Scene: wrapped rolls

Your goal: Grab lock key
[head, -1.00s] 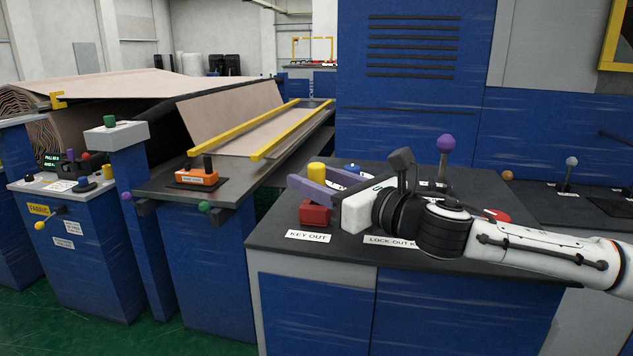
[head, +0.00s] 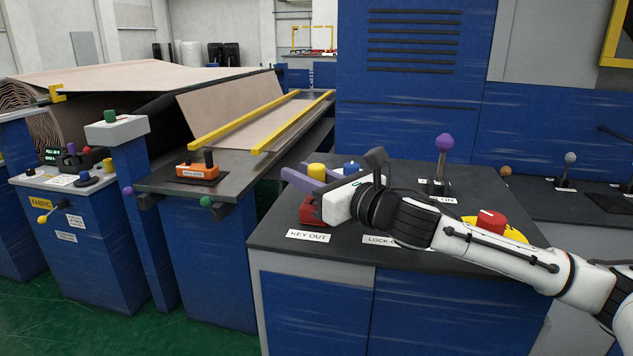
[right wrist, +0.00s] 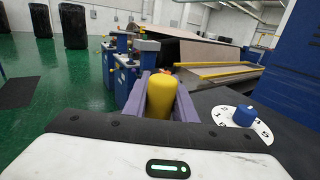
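A yellow, round-topped cylinder (head: 317,171), seemingly the key, stands upright at the left of the dark console top, behind a red block (head: 309,211) near the "KEY OUT" label (head: 310,236). Whether the cylinder joins the red block is hidden. My right gripper (head: 307,177) has its purple fingers on either side of the cylinder. The right wrist view shows the yellow cylinder (right wrist: 160,97) between the fingers, close to both; firm contact cannot be made out. My left gripper is not in view.
A blue knob on a white dial (right wrist: 244,116) sits beside the gripper. A purple-topped lever (head: 444,145) and a red button on a yellow base (head: 490,222) stand farther right on the console. A table with yellow rails (head: 235,120) stands to the left.

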